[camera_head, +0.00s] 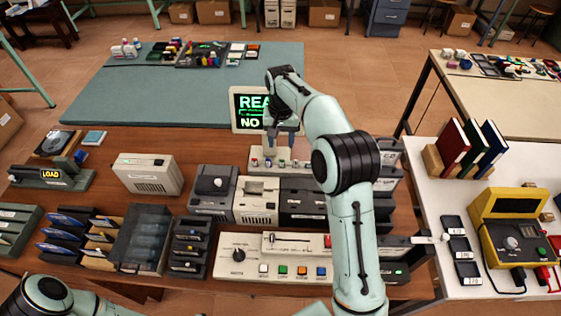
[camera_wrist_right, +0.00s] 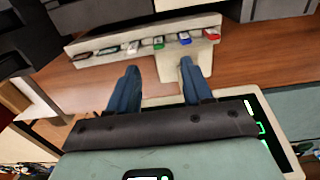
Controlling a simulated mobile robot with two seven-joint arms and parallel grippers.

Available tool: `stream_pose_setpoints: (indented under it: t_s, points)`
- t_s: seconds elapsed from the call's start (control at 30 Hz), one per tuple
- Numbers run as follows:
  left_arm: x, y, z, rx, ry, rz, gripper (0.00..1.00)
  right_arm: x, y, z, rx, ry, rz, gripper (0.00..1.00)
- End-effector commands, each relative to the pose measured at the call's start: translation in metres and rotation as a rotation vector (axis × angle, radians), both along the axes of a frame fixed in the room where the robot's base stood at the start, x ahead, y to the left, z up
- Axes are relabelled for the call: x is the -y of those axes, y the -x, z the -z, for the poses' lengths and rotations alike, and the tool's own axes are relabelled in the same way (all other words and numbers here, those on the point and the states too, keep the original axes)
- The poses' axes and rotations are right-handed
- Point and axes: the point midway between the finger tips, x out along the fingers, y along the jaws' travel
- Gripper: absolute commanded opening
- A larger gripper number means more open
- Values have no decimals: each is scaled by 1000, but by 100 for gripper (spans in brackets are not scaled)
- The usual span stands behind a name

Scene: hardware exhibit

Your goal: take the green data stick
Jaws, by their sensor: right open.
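The green data stick (camera_wrist_right: 158,43) stands in a pale rack (camera_wrist_right: 100,46) in the right wrist view, in a row with several other sticks; a blue one (camera_wrist_right: 184,38) and a red one (camera_wrist_right: 210,33) are beside it. In the head view the rack (camera_head: 262,169) stands behind the grey and cream devices, and the green stick is too small to tell apart. My right gripper (camera_wrist_right: 159,66) is open with nothing between its blue fingers. It points toward the row, apart from the green stick. In the head view the right gripper (camera_head: 283,136) is above the rack. My left gripper is out of view.
A screen (camera_head: 243,122) with green text stands just behind the right gripper. Devices (camera_head: 256,213) and a control panel (camera_head: 237,268) fill the front of the wooden table. A beige box (camera_head: 148,184) stands left. Bare wood lies between that box and the rack.

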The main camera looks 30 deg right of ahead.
Motion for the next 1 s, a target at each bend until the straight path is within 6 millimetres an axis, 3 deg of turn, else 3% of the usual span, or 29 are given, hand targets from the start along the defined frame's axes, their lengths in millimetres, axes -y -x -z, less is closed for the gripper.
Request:
stream_pose_setpoints:
  t_s: [0.1, 0.37, 0.7, 1.0]
  points:
    - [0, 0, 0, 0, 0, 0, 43, 0, 0, 22, -2, 0, -1, 50]
    - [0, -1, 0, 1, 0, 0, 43, 1, 0, 44, 0, 0, 0, 50]
    - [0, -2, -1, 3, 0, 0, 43, 4, 2, 88, 1, -1, 0, 50]
    - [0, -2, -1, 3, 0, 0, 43, 4, 2, 93, 3, -1, 0, 50]
